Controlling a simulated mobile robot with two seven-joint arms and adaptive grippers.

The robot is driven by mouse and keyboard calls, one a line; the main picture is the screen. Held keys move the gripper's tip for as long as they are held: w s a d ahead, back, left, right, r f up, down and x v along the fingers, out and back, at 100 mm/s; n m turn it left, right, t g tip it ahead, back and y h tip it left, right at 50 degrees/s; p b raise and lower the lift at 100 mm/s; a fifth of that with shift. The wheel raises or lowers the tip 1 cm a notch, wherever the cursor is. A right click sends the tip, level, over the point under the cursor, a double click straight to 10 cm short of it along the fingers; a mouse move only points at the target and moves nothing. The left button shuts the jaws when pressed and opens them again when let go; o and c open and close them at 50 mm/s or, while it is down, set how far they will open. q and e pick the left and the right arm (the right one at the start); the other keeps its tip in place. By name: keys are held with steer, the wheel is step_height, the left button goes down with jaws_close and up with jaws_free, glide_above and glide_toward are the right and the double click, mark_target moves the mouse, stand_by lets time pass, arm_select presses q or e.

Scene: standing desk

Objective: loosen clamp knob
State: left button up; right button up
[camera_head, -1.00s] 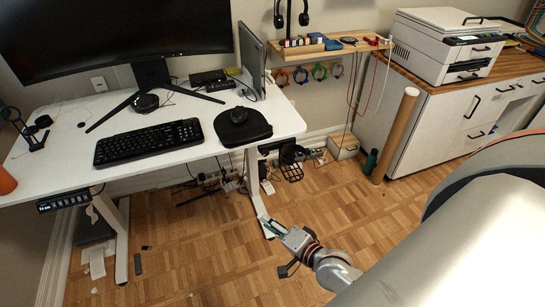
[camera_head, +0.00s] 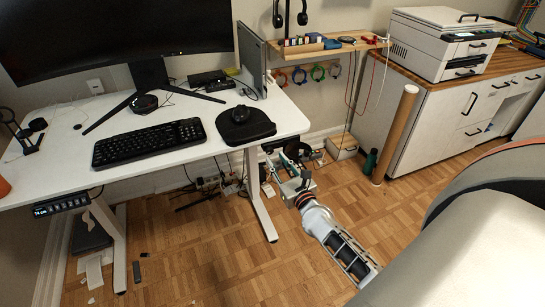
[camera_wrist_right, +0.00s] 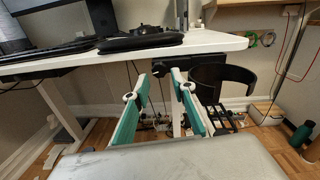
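My right gripper (camera_head: 285,172) is below the right end of the white desk (camera_head: 60,180). In the right wrist view its two teal-padded fingers (camera_wrist_right: 160,80) are spread apart with nothing between them. A dark clamp-like part (camera_wrist_right: 165,66) is fixed under the desk edge, just beyond and above the fingertips. A black curved holder (camera_wrist_right: 222,76) hangs to its right. I cannot make out the knob clearly against the dark parts. In the head view the gripper partly hides the holder. My left gripper is not in view.
A white desk leg (camera_head: 258,195) stands just left of my right gripper. Cables and power strips (camera_head: 205,185) lie on the floor behind. A cardboard tube (camera_head: 397,135) leans by the cabinet.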

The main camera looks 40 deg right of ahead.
mark_target(270, 152)
steer(key=shift+w+d, duration=0.15)
steer(key=shift+w, duration=0.7)
steer(key=shift+w+d, duration=0.1)
steer(key=shift+w, duration=0.75)
jaws_close()
